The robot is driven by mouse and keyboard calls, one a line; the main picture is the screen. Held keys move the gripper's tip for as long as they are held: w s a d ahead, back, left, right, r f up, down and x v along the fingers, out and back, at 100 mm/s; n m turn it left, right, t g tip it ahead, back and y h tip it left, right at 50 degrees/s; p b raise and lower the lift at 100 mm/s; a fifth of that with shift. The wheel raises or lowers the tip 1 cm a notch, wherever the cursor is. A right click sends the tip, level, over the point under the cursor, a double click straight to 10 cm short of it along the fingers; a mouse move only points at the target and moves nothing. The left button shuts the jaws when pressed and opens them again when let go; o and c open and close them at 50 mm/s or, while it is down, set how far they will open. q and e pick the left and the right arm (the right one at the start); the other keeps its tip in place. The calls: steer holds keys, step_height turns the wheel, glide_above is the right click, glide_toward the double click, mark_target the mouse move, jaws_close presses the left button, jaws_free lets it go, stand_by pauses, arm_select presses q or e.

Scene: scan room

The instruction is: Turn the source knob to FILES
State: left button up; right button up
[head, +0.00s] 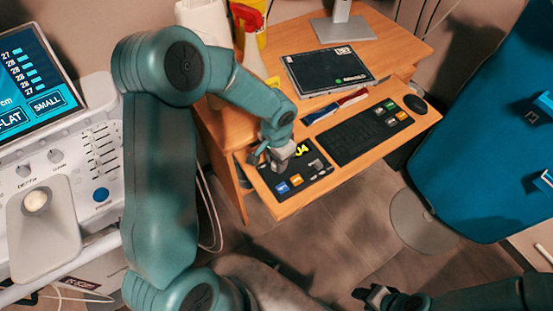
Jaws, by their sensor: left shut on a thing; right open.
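A small black control panel (311,181) lies at the left end of the desk's pull-out tray, with blue and orange buttons and a yellow mark on it. My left gripper (277,163) reaches down from above onto its upper left part and is shut on what I take to be the source knob. The fingers hide the knob, so its pointer and any FILES label cannot be read. My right gripper (374,297) is open and empty near the bottom edge, far from the panel.
A black keyboard (362,134) and a mouse (415,104) share the tray (335,172). A tablet (327,69), a spray bottle (252,48) and a monitor stand (342,26) are on the desk. An ultrasound console (62,160) stands left; a blue couch (480,150) is right.

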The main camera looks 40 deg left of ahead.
arm_select(q)
steer(key=m, duration=0.3)
steer(key=shift+r+m, duration=0.1)
steer(key=shift+m, duration=0.3)
steer(key=shift+m+p, duration=0.65)
steer(key=shift+m, duration=1.05)
steer(key=o, duration=1.1)
steer(key=shift+c, duration=0.2)
step_height(320, 180, up, 16)
steer(key=p, duration=0.1)
steer(key=shift+r+p, duration=0.15)
steer(key=shift+p, duration=0.25)
